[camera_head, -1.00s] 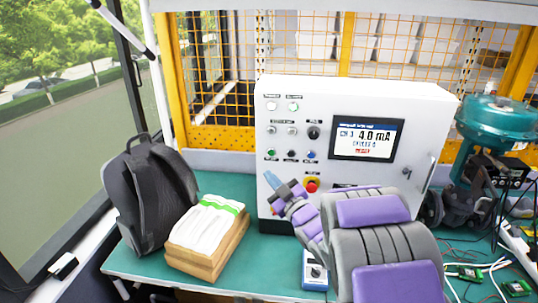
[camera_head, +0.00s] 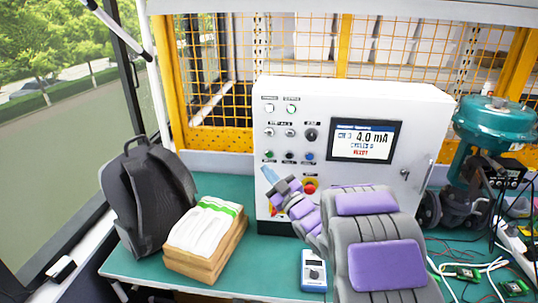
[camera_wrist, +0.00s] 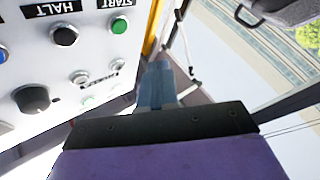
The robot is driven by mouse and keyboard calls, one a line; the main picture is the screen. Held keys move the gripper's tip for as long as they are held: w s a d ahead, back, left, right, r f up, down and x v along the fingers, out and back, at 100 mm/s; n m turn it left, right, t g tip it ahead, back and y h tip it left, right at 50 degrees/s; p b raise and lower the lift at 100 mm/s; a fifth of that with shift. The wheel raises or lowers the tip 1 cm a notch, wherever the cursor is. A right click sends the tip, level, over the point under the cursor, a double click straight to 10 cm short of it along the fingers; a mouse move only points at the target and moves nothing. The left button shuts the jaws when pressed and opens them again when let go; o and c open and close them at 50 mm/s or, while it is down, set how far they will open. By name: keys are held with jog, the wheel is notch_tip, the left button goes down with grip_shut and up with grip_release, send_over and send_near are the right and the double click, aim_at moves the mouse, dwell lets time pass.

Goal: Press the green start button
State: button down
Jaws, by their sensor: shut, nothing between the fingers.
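The green start button (camera_head: 268,155) is at the left end of the lower control row on the white cabinet (camera_head: 345,95). The fingertips also show in the wrist view (camera_wrist: 157,72), to the right of and apart from the button. The exact gap to the panel cannot be told.
A black HALT button (camera_wrist: 64,35) sits beside the start button. A red emergency stop (camera_head: 310,186) is below the row, close to my gripper. A display (camera_head: 364,141) reads 4.0 mA.

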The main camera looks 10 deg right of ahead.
jog(key=shift+w+d+p, duration=0.2)
jog(key=shift+w+d, duration=0.1)
jog(key=shift+w, duration=0.55)
jog(key=shift+w+d+p, duration=0.2)
jog(key=shift+w+d, duration=0.05)
jog(key=shift+w, duration=0.55)
jog(key=shift+w+d+p, duration=0.2)
jog(key=shift+w+d, duration=0.1)
jog(key=shift+w, duration=0.55)
jog(key=shift+w, duration=0.15)
jog(key=shift+w+d, duration=0.1)
jog(key=shift+w, duration=0.1)
jog(key=shift+w+d+r, duration=0.1)
jog(key=shift+w, duration=0.25)
dwell(0.7)
jog(key=shift+s, duration=0.15)
jog(key=shift+s+a, duration=0.25)
jog(key=shift+s, duration=0.35)
jog(key=shift+s, duration=0.1)
jog(key=s, duration=0.1)
jog(key=s+a, duration=0.1)
jog(key=s, duration=0.1)
jog(key=s+b, duration=0.1)
jog(key=shift+s+a, duration=0.3)
dwell(0.3)
